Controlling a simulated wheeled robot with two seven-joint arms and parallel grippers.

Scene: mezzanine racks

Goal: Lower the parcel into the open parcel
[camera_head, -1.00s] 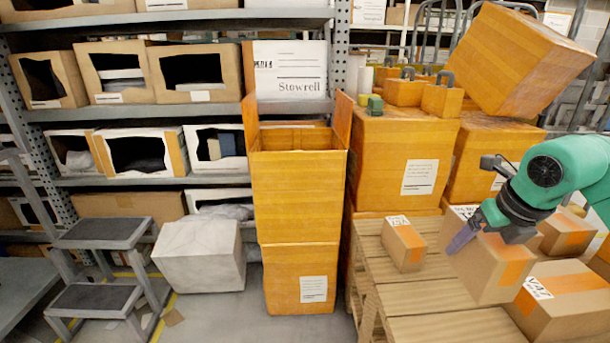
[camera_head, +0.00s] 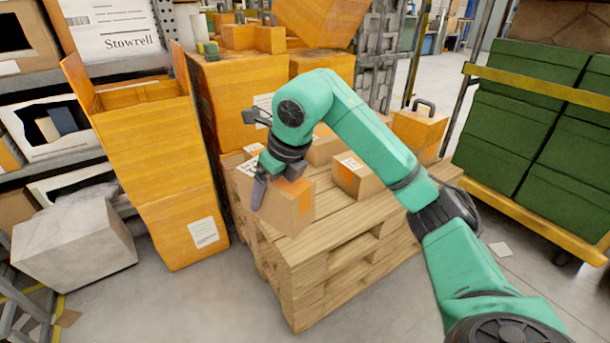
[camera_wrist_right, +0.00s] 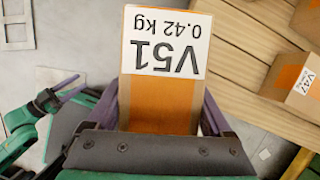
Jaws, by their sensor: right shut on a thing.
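The held parcel (camera_head: 290,208) is a small brown carton with orange tape. In the right wrist view its white label reads V51, 0.42 kg (camera_wrist_right: 165,95). My right gripper (camera_head: 268,188) is shut on it, one purple finger on each side in the wrist view (camera_wrist_right: 158,108). It hangs over the left part of the pallet stack. The open parcel (camera_head: 150,135) is a tall orange box with raised flaps, left of the gripper and apart from it. Its inside bottom is hidden. My left gripper (camera_wrist_right: 68,92) shows small at the wrist view's left; its opening is unclear.
The open parcel stands on a closed orange box (camera_head: 185,230). More cartons (camera_head: 352,178) lie on the wooden pallets (camera_head: 330,250). Large orange boxes (camera_head: 232,95) stand behind. A crumpled white box (camera_head: 75,245) is at left, green crates (camera_head: 515,95) at right. The front floor is clear.

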